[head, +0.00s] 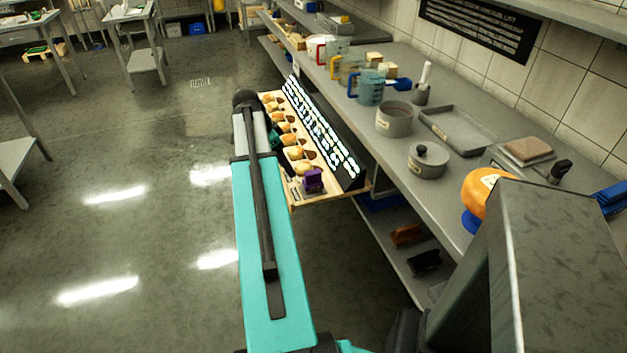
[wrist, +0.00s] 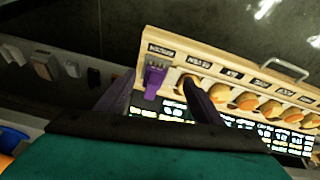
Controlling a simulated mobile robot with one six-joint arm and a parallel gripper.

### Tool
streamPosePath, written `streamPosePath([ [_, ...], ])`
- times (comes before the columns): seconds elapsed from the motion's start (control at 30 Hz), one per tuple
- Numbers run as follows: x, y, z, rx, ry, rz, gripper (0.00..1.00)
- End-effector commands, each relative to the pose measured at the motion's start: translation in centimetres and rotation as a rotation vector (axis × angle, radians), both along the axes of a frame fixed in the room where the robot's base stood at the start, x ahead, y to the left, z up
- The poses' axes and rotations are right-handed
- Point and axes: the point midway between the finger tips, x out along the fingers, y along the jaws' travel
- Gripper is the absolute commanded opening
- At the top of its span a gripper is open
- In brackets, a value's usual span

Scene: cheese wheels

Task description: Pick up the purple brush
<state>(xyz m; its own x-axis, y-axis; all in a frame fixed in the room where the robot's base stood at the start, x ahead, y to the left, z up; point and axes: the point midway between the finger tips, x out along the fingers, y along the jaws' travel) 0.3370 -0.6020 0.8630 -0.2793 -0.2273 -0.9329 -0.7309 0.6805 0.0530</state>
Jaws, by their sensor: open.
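The purple brush (head: 313,181) sits at the near end of a wooden rack (head: 330,195), beside a row of yellow-orange cheese wheels. In the wrist view the brush (wrist: 154,80) stands in the rack's end slot, with its bristles or top edge toward the label strip. My gripper (wrist: 158,78) is open and empty. Its two dark fingers appear to either side of the brush in the picture, but I cannot tell how far above it they are.
A dark lettered board (head: 322,135) runs along the rack. A grey counter (head: 385,135) to the right holds pots (head: 428,161), jugs and a tray (head: 457,130). A lower shelf holds a brown brush (head: 405,235).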

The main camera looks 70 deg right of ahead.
Motion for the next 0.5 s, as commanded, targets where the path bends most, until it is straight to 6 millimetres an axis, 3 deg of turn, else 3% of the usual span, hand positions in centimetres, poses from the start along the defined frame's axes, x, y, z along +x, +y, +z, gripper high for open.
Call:
streamPosePath([
  [0.03,-1.1,-1.0,1.4,-0.018,-0.006,-0.041,0.61],
  [0.2,-3.2,-2.5,3.7,-0.054,-0.015,-0.124,0.61],
  [0.5,-3.5,-2.6,4.0,-0.059,-0.017,-0.138,0.61],
])
